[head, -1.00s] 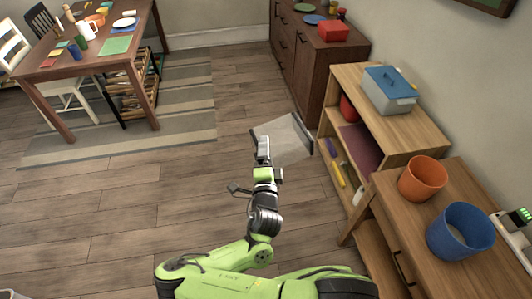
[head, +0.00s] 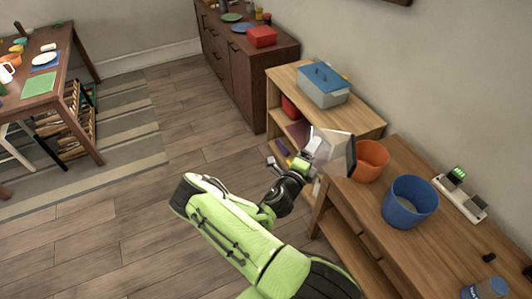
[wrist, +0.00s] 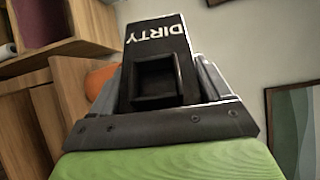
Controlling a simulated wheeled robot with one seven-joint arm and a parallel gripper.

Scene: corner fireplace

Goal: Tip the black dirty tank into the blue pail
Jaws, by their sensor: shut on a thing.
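The dirty tank (head: 331,149) is a translucent box with a black end, held in my gripper (head: 310,150) beside the orange pail. In the wrist view its black part (wrist: 158,72) fills the middle and carries the word DIRTY, which reads upside down. My gripper is shut on the tank; its fingertips are hard to make out in the head view. The blue pail (head: 408,203) stands upright on the wooden cabinet top, to the right of the tank and nearer to me. The tank is apart from the blue pail. Some greyish content shows inside the pail.
The orange pail (head: 371,160) stands between the tank and the wall, close to the blue pail. A charger strip (head: 460,194) lies behind the pails. A bottle (head: 485,290) is at the lower right. A lidded blue-grey box (head: 323,86) sits on the shelf unit.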

